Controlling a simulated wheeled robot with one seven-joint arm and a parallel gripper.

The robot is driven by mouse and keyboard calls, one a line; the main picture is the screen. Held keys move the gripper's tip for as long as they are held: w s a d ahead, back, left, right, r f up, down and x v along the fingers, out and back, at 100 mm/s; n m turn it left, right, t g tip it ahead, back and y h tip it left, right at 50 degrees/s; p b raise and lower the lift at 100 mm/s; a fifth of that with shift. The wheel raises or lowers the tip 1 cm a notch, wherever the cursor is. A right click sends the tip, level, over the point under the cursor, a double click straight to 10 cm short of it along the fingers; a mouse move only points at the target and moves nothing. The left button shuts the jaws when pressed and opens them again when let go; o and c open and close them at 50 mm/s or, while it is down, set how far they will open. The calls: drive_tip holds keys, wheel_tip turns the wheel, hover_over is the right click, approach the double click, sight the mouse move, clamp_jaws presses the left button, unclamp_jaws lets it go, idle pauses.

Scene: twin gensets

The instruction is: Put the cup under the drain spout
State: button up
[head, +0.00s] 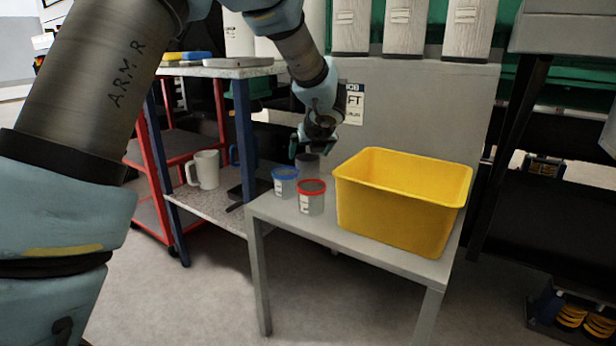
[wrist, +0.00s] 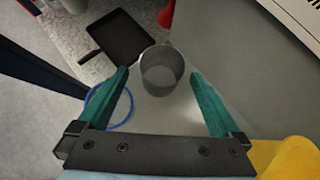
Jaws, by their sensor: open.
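A plain grey cup (head: 308,166) stands upright at the back of the small grey table, and it also shows in the wrist view (wrist: 162,84). My gripper (head: 306,148) is open above it and partly hides it in the head view. In the wrist view, the green fingers (wrist: 160,74) point toward the cup, with its rim between and just beyond their tips; contact cannot be told. A blue-rimmed cup (head: 285,186) and a red-rimmed cup (head: 312,202) stand in front of it. I cannot make out a drain spout in either view.
A yellow bin (head: 400,212) fills the right of the grey table (head: 318,232). A white mug (head: 205,170) and a dark flat pan (wrist: 124,38) rest on the blue-legged stand's lower shelf (head: 202,207). A grey cabinet wall (head: 420,110) rises behind the table.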

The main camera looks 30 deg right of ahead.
sight(308, 160)
drive_tip(key=b+x, duration=0.1)
drive_tip(key=x, duration=0.1)
drive_tip(key=b+x, duration=0.1)
drive_tip(key=x, duration=0.2)
drive_tip(key=shift+d+f, duration=0.15)
drive_tip(key=shift+f, duration=0.25)
drive_tip(key=shift+w+d+f, duration=0.1)
drive_tip(key=shift+w+f, duration=0.05)
drive_tip(key=shift+w, duration=0.1)
